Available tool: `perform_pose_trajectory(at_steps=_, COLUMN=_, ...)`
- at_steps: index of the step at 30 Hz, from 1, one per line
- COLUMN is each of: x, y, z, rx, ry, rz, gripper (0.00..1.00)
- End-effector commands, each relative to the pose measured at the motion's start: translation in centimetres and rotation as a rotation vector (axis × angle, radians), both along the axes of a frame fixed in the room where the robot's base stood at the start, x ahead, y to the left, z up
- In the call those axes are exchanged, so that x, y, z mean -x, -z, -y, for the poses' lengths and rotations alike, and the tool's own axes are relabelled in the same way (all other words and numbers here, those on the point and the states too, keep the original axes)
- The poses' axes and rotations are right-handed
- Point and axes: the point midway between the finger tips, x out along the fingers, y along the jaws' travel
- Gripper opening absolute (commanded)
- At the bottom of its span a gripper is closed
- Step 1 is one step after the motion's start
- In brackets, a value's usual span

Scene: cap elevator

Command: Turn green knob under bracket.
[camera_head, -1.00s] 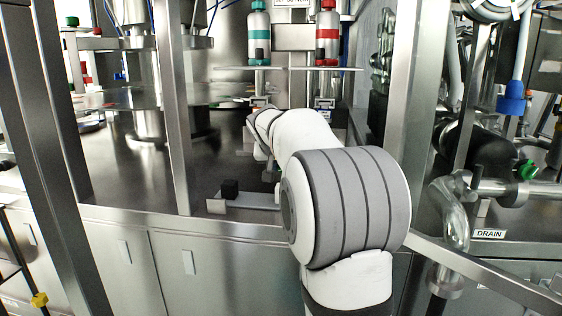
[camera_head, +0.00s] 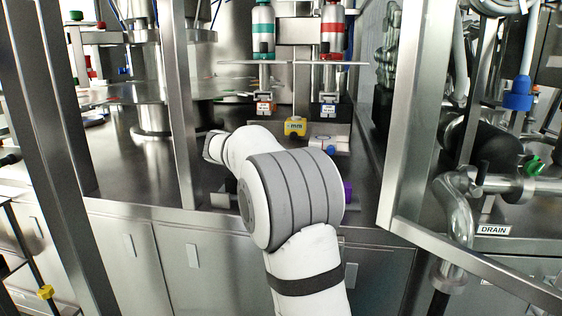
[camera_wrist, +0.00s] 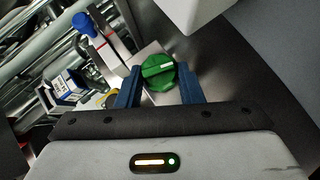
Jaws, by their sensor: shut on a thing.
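The green knob (camera_wrist: 157,70) is in the wrist view, with a raised grip bar and a pale mark across its face. My gripper (camera_wrist: 160,76) has its two blue fingers on either side of the knob and is shut on it. The knob sits at the edge of a grey metal plate (camera_wrist: 147,50). In the head view, my arm hides the gripper and this knob. I cannot tell for certain which part is the bracket.
A pale block (camera_wrist: 190,12) hangs close above the knob in the wrist view. A blue knob (camera_wrist: 83,24) is at upper left there. In the head view, a yellow block (camera_head: 295,127) stands behind my arm, with a steel post (camera_head: 178,110) to its left.

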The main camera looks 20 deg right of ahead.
Motion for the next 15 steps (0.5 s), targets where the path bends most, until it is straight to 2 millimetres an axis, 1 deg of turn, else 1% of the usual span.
perform_pose_trajectory(at_steps=1, x=-0.25, y=-0.11, z=-0.24, rx=0.027, ry=-0.01, rz=-0.012, gripper=0.11)
perform_pose_trajectory(at_steps=6, x=-0.25, y=-0.02, z=-0.27, rx=0.099, ry=-0.009, rz=-0.061, gripper=0.11)
perform_pose_trajectory(at_steps=15, x=-0.24, y=0.06, z=-0.26, rx=0.159, ry=-0.008, rz=-0.102, gripper=0.11)
